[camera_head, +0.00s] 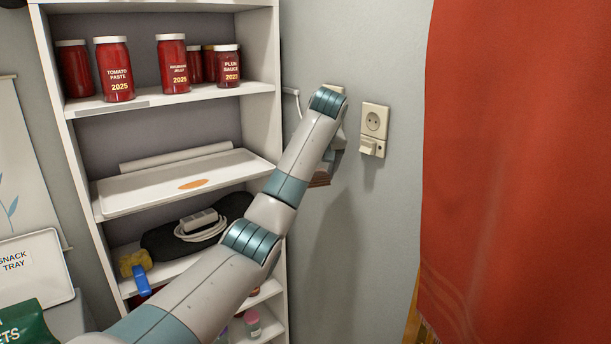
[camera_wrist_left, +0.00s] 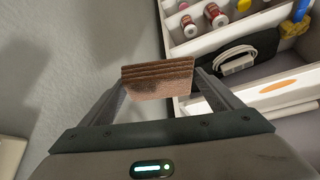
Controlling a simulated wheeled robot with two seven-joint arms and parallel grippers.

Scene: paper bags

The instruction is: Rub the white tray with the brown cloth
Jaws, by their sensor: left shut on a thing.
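The white tray (camera_head: 135,199) lies on the middle shelf of the white shelf unit, with an orange smear (camera_head: 193,184) on it. The smear also shows at the right in the left wrist view (camera_wrist_left: 278,86). My left gripper (camera_wrist_left: 160,80) is shut on the folded brown cloth (camera_wrist_left: 158,84), which hangs between its fingers. In the head view the cloth (camera_head: 320,179) is beside the right side of the shelf unit, apart from the tray. My left wrist hides most of the gripper there. My right gripper is not in view.
Red jars (camera_head: 171,65) stand on the shelf above the tray. A dark pouch with a white cable (camera_head: 202,228), a yellow sponge (camera_head: 133,262) and a blue item (camera_head: 141,281) are below. Wall sockets (camera_head: 374,121) and a red curtain (camera_head: 520,150) are at the right.

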